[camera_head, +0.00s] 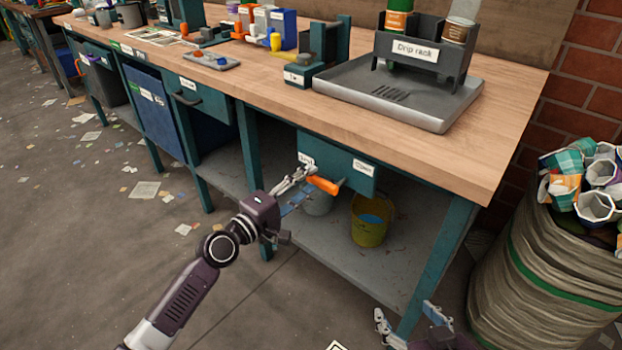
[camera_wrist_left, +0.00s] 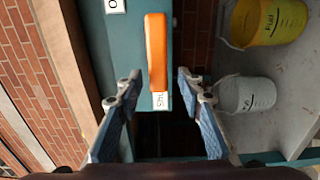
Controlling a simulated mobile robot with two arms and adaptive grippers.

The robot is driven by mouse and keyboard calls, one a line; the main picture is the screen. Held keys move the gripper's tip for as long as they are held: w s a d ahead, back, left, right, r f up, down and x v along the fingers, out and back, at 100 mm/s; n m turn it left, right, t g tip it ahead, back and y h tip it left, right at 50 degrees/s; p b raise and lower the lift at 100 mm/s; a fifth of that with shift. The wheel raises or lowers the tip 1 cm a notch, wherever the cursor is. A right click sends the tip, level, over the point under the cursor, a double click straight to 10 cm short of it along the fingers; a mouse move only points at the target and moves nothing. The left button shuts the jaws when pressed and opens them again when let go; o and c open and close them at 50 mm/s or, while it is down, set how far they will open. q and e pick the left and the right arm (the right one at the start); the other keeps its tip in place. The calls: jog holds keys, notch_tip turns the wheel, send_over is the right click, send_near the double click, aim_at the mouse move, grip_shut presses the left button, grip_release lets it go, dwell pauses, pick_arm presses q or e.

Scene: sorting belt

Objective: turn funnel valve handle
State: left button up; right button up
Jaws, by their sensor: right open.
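The orange valve handle (camera_head: 322,185) sticks out in front of a teal panel (camera_head: 350,179) under the workbench. The panel has a white label at its left, partly hidden by my gripper, and one reading Open (camera_head: 363,167) at its right. My left gripper (camera_head: 299,186) is at the handle's left end. In the left wrist view the handle (camera_wrist_left: 156,52) lies lengthwise ahead, in line with the gap between the open fingers (camera_wrist_left: 160,88); its near end is by a label starting "Shu" (camera_wrist_left: 160,101). Contact cannot be seen. My right gripper (camera_head: 407,318) is open and empty, low in front of the bench.
A yellow bucket (camera_head: 369,231) with blue contents and a grey bucket (camera_head: 318,206) stand on the lower shelf (camera_head: 325,254). A drip rack (camera_head: 416,66) on a grey tray (camera_head: 347,92) sits above. A full sack (camera_head: 545,275) stands at right, beyond a teal bench leg (camera_head: 435,262).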

pick_arm(q)
jog(key=v, duration=1)
